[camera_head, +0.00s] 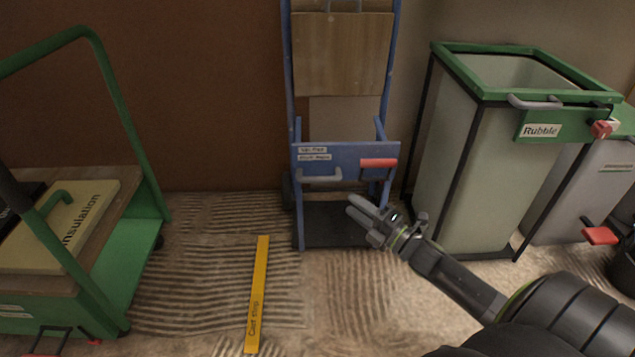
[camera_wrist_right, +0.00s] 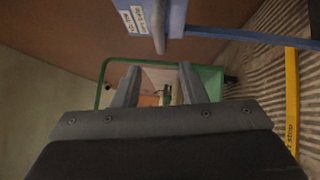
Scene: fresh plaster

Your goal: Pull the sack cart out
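The blue sack cart (camera_head: 345,160) stands upright against the back wall, with boards on its frame. Its front panel has a grey handle (camera_head: 320,178) on the left and a red lever (camera_head: 378,163) on the right. My right gripper (camera_head: 354,206) is just in front of and below the panel, fingers pointing left. In the right wrist view its fingers (camera_wrist_right: 159,70) are apart with nothing between them. The blue panel (camera_wrist_right: 120,12) and grey handle (camera_wrist_right: 158,30) show above them there, apart from the fingers. My left gripper does not show.
A yellow strip (camera_head: 257,295) marked "Cart stop" lies on the ridged floor, front left of the cart. A green trolley (camera_head: 120,265) with an insulation pack stands left. A green-rimmed "Rubble" bin (camera_head: 460,165) stands close right. Floor in front of the cart is mostly clear.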

